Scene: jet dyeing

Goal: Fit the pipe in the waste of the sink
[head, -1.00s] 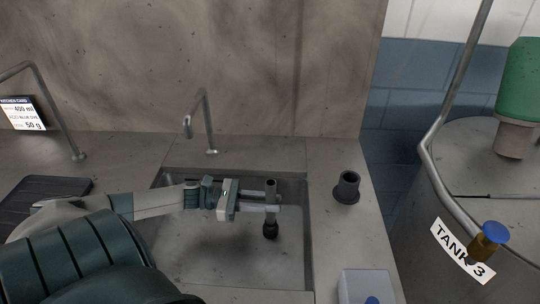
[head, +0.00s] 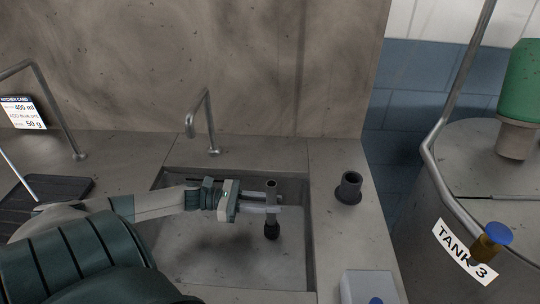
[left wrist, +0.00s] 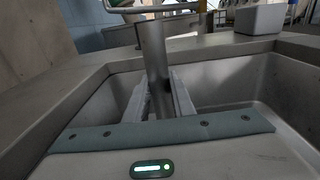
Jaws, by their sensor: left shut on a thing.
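The pipe (head: 271,206) is a dark grey upright tube with a black lower end (head: 272,231). My left gripper (head: 270,209) is shut on it and holds it over the sink basin (head: 215,262). In the left wrist view the pipe (left wrist: 155,55) stands between the two fingers (left wrist: 160,98), and its lower end is hidden behind the gripper body. The waste opening does not show clearly; a dark shadow lies on the basin floor. I cannot tell whether the pipe's lower end touches the floor. My right gripper is not in view.
A tap (head: 205,120) stands behind the basin. A dark cup-like piece (head: 348,187) stands on the right counter. A white box (head: 367,287) is at the front right. A tank (head: 490,165) stands further right. A black ribbed mat (head: 70,188) lies at left.

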